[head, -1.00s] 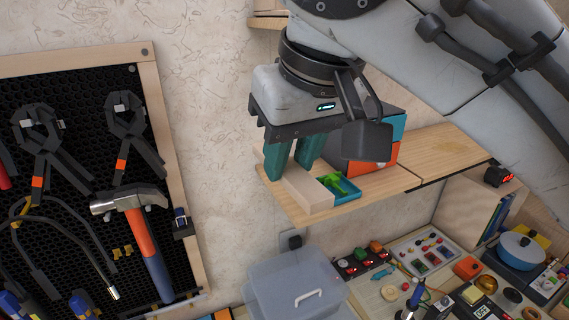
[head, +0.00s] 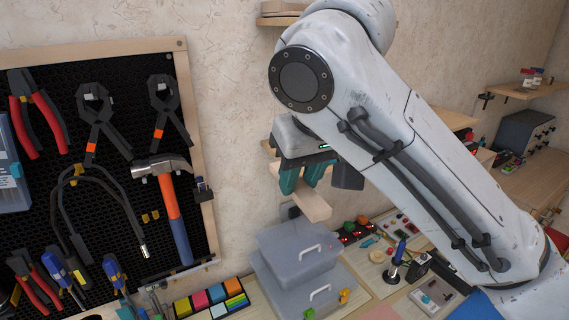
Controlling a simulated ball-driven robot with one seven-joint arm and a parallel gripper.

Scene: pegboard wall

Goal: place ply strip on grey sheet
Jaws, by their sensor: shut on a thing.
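My gripper (head: 301,184) has teal fingers shut on the ply strip (head: 313,204), a pale wooden piece in the head view. It holds the strip above and in front of the grey lidded box, beside the wall. The fingers and wrist hide part of the strip. I cannot make out a grey sheet for certain in this view.
The pegboard (head: 95,200) with hammer (head: 172,205) and pliers hangs at left. A grey lidded box (head: 298,246) stands below my gripper. My arm hides most of the wall shelf (head: 268,148).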

